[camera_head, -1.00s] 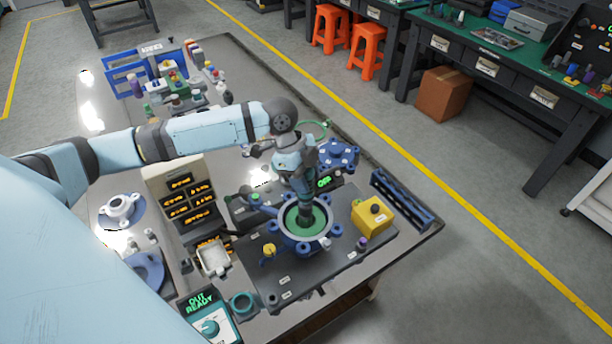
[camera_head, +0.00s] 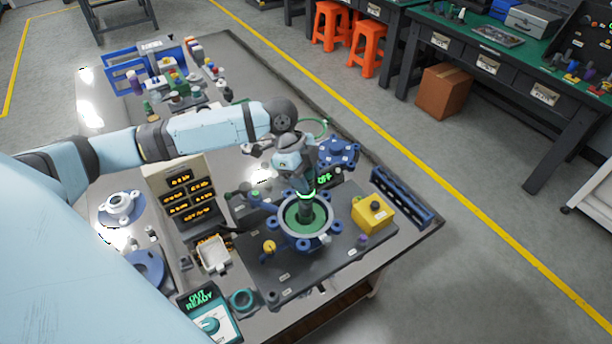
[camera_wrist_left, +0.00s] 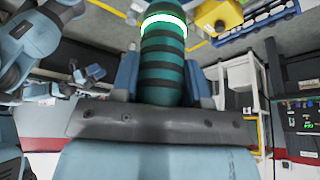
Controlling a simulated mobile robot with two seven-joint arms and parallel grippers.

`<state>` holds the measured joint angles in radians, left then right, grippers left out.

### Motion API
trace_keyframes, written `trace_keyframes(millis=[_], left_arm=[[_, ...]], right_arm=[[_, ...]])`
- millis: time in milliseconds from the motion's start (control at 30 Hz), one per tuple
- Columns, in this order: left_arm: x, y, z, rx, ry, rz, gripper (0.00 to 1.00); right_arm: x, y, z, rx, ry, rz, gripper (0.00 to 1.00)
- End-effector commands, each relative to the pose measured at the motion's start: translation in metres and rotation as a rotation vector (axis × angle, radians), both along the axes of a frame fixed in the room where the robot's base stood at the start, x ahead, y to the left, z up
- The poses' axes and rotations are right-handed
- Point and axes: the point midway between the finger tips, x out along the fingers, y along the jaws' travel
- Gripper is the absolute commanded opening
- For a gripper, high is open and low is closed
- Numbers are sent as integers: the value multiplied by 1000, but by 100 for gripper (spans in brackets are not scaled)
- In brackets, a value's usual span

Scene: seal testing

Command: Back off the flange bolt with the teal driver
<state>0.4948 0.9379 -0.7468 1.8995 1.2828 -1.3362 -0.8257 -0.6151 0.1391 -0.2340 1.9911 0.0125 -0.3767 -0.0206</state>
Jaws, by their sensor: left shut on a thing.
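My left gripper (camera_head: 304,186) is shut on the teal driver (camera_head: 307,206), which it holds upright with the tip down over the blue flange (camera_head: 331,214) and its green centre. In the left wrist view the driver (camera_wrist_left: 163,60) shows as a teal, dark-banded barrel with a bright lit ring, between the blue-grey fingers of the gripper (camera_wrist_left: 165,75). Blue lugs ring the flange. The driver's tip and the flange bolt under it are too small or hidden to make out, so I cannot tell whether they touch.
A yellow box (camera_head: 372,214) with a dark knob stands right of the flange, and a blue rack (camera_head: 403,197) beyond it. A second blue flange (camera_head: 339,151) lies behind. A white tray (camera_head: 213,256), a teal ring (camera_head: 243,302) and a readout panel (camera_head: 178,194) stand left.

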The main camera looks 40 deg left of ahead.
Motion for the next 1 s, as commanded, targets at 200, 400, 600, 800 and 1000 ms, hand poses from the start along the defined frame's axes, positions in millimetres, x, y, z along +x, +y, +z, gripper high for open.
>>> trace_keyframes(millis=[200, 400, 600, 800, 1000], left_arm=[[0, 0, 0, 0, 1, 0, 13], [-1, 0, -1, 1, 2, 0, 13], [-1, 0, -2, 3, 5, 0, 13], [-2, 1, -4, 4, 7, 0, 13], [-2, 1, -5, 4, 8, 0, 13]], right_arm=[[0, 0, 2, 0, -1, 0, 51], [1, 0, 4, 1, -4, 0, 51], [1, 0, 5, 1, -4, 0, 51], [1, 0, 6, 1, -4, 0, 51], [1, 0, 6, 1, -3, 0, 51]])
